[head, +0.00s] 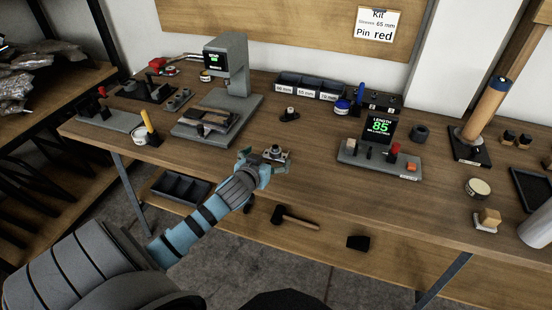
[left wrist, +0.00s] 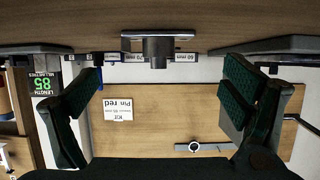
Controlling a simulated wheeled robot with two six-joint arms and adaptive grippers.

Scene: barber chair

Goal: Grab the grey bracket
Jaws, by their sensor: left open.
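A small grey bracket (head: 275,152) with a round boss lies near the front edge of the bench, in front of the labelled bins. In the left wrist view, which is upside down, the bracket (left wrist: 158,48) shows at the top centre, with its flat plate and short cylinder. My left gripper (head: 264,163) is at the bench's front edge, with its fingers spread around the bracket's near side. In the left wrist view the left gripper (left wrist: 162,88) is open, with clear gaps between its green pads and the bracket. My right gripper is in neither view.
Behind the bracket stand a small dark fitting (head: 288,115) and labelled bins (head: 311,86). A grey press (head: 228,68) stands left and a length gauge (head: 380,148) right. A lower shelf holds a hammer (head: 295,218). The bench (head: 325,185) is clear beside the bracket.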

